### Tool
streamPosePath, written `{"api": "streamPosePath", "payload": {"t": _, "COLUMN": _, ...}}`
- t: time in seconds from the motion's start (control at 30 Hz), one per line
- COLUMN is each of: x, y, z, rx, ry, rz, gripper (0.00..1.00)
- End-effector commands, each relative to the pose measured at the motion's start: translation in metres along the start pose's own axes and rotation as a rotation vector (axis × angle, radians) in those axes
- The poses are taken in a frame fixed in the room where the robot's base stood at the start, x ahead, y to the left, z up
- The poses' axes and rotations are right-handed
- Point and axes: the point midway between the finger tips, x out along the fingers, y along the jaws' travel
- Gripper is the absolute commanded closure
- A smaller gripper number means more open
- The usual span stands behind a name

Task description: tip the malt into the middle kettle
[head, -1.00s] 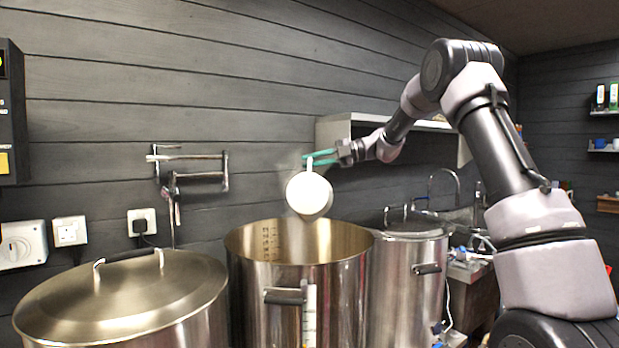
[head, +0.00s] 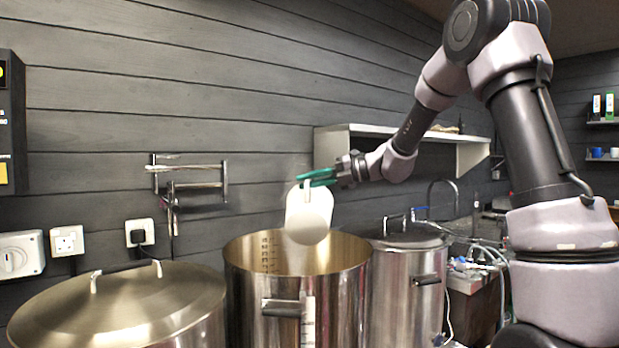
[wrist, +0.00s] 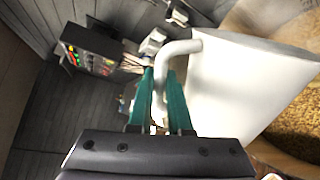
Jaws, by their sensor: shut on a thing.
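My gripper (head: 312,179) has green fingers shut on the handle of a white jug (head: 309,212). The jug hangs tilted over the open middle kettle (head: 297,285), its lower end at about the height of the rim in the head view. In the wrist view the fingers (wrist: 161,85) close on the curved handle, and the jug's plain white side (wrist: 240,85) fills the right half. The jug's inside is hidden. Brown grainy malt (wrist: 300,128) shows beyond and below the jug, apparently inside the kettle.
A lidded kettle (head: 125,310) stands at left, and another lidded kettle (head: 400,285) stands close at right. A wall rack (head: 190,178) hangs behind, and a shelf (head: 400,132) is mounted behind my wrist. Sockets (head: 140,232) and a control box (head: 10,120) are at left.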

Motion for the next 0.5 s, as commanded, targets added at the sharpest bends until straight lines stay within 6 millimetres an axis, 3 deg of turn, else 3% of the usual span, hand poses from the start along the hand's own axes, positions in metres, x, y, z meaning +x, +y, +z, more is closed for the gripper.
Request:
{"api": "streamPosePath", "payload": {"t": 0.27, "x": -0.001, "y": 0.003, "z": -0.041, "rx": -0.280, "ry": -0.070, "rz": 0.001, "gripper": 1.00}}
{"api": "streamPosePath", "payload": {"t": 0.5, "x": 0.003, "y": -0.011, "z": -0.061, "rx": -0.504, "ry": -0.125, "rz": -0.001, "gripper": 1.00}}
